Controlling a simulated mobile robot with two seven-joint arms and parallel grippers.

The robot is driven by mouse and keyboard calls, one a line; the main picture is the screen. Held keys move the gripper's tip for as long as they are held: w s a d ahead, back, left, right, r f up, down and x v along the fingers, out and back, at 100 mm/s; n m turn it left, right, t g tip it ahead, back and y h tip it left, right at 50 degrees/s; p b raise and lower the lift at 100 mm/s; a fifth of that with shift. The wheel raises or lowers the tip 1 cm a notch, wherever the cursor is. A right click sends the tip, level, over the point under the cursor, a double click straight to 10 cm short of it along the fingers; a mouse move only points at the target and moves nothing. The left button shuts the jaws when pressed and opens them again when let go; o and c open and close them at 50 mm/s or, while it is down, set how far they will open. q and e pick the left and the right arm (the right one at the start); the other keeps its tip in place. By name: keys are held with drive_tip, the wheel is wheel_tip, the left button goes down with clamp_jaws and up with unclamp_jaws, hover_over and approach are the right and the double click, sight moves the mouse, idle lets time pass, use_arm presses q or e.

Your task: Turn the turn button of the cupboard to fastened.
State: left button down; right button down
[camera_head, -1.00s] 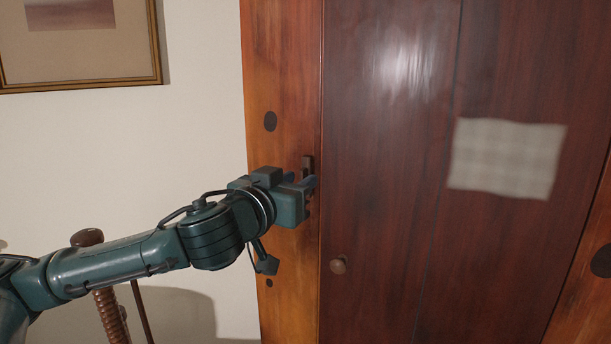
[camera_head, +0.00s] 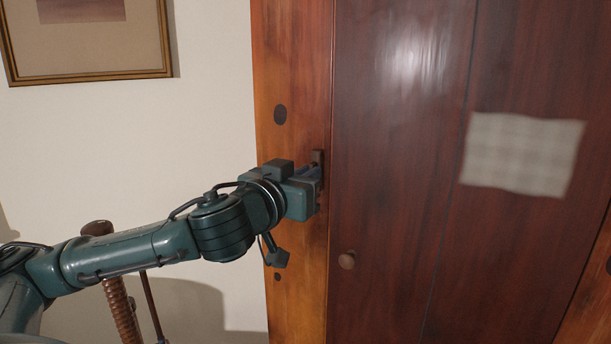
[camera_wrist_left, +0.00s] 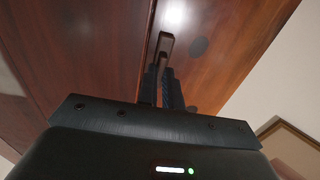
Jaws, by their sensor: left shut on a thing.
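The turn button (camera_head: 318,158) is a small dark brown bar on the orange-brown frame post, close to the left edge of the dark red cupboard door (camera_head: 400,150). It looks upright, along the post and not across the door. My left gripper (camera_head: 314,172) is at the button, shut on it, and its body hides the button's lower part. In the left wrist view the button (camera_wrist_left: 163,45) sticks out beyond the fingertips of my left gripper (camera_wrist_left: 162,80), which pinch its near part. The door looks closed. My right gripper is not in view.
A framed picture (camera_head: 90,40) hangs on the wall. A turned wooden post (camera_head: 120,300) stands below my left arm.

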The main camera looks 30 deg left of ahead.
use_arm(q)
drive_tip(key=shift+m, duration=0.3)
drive_tip(key=m+p, duration=0.7)
drive_tip(key=m, duration=1)
drive_tip(key=shift+d+f, duration=0.1)
drive_tip(key=shift+d, duration=0.05)
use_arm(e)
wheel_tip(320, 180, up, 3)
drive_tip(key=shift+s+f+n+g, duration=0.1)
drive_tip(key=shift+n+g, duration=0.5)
use_arm(q)
drive_tip(key=c, duration=1.6)
unclamp_jaws()
drive_tip(key=shift+f, duration=0.1)
drive_tip(key=shift+o, duration=0.2)
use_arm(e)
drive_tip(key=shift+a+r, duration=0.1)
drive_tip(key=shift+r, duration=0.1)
